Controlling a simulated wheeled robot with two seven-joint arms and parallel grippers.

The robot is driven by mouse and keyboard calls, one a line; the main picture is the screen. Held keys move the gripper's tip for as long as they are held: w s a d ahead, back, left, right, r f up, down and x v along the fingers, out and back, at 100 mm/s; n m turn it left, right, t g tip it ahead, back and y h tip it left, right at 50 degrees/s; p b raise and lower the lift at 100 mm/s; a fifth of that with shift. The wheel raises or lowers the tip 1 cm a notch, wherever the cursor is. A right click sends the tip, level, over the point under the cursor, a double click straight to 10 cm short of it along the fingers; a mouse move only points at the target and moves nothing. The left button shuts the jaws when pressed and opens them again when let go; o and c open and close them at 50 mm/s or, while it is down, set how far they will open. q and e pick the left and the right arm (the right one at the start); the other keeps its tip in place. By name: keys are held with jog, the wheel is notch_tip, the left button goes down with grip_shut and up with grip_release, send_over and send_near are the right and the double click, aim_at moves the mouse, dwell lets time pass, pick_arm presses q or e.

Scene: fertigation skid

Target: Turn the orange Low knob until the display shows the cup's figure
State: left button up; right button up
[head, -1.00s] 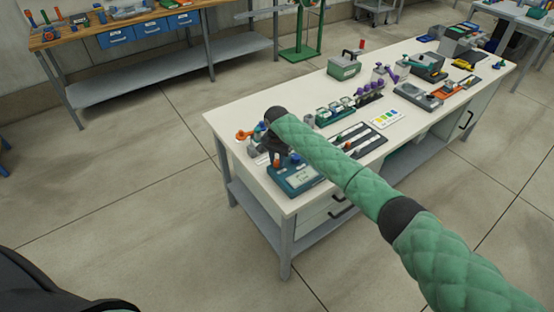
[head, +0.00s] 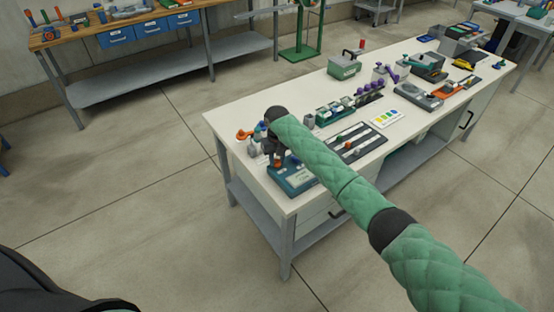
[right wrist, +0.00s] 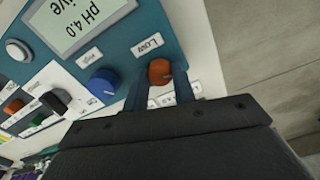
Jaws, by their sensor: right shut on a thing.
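The orange Low knob (right wrist: 160,72) stands on the teal control box (right wrist: 118,32), beside its "Low" label. My right gripper (right wrist: 160,86) is shut on this knob, one finger on each side. The display (right wrist: 80,18) is partly in the right wrist view and reads "pH 4.0", with a word ending in "ive" below it, cut off by the frame. In the head view the box (head: 296,180) sits at the bench's near left end, with my right gripper (head: 277,158) over it. I cannot make out a cup with a figure. My left gripper is not in view.
A blue knob (right wrist: 103,83) is close to the orange one. A dark slotted board (head: 356,142), a colour card (head: 384,118) and a green rack (head: 335,110) stand further along the white bench (head: 240,128). The bench edge is near the box.

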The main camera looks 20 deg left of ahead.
aim_at(277, 161)
jog(key=shift+r, duration=0.1)
jog(key=shift+n, duration=0.4)
jog(key=o, duration=0.8)
jog(key=shift+o, duration=1)
jog(key=shift+r, duration=0.15)
jog(key=shift+r+b, duration=0.55)
jog(key=shift+r, duration=0.25)
notch_tip(277, 161, up, 4)
jog(key=shift+r+b, duration=0.25)
jog(key=shift+b, duration=0.55)
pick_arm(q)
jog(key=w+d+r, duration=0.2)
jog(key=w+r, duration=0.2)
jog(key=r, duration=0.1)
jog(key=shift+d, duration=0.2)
pick_arm(e)
jog(key=shift+r, duration=0.65)
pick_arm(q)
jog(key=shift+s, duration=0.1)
pick_arm(e)
jog(key=shift+f, duration=0.1)
